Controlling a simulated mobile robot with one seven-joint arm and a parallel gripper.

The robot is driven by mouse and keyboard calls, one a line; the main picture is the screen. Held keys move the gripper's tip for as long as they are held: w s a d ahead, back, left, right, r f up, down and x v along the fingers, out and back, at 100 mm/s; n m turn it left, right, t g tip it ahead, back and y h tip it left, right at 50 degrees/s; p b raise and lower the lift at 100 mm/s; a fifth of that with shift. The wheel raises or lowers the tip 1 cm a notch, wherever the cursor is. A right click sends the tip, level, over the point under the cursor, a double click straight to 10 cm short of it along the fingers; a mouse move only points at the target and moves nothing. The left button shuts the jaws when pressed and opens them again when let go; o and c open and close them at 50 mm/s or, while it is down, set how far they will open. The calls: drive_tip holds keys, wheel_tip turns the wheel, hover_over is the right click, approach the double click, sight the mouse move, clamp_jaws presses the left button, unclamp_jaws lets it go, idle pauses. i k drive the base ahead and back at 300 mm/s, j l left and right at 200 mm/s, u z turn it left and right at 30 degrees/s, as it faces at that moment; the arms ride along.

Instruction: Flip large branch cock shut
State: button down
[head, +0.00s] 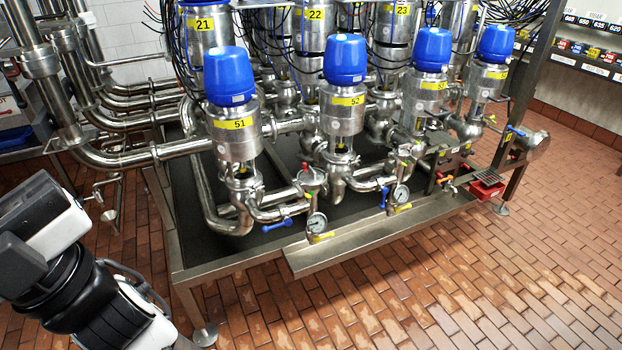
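Several small hand-levered cocks sit on the front pipes of the valve matrix, and I cannot tell for certain which is the large branch cock. A blue lever (277,225) lies nearly level on the low front-left pipe below valve 51. A second blue lever (383,197) stands roughly upright left of the right gauge. A third blue lever (516,130) is at the far right pipe end. A small red handle (305,167) tops a fitting above the left gauge. My arm shows at the lower left, well apart from these; my gripper's fingers are not visible.
Blue-capped valves (230,76) stand in rows above the black drip deck. Two round gauges (316,222) and a steel front ledge (390,230) lie along the near edge. A red tray (487,186) is at the right. The brick floor (480,290) in front is clear.

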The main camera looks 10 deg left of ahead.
sight(288, 222)
drive_tip(key=i+u, duration=0.2)
drive_tip(key=u, duration=0.15)
drive_tip(key=i+u, duration=0.2)
drive_tip(key=u, duration=0.15)
drive_tip(key=i+u, duration=0.15)
drive_tip(key=u, duration=0.2)
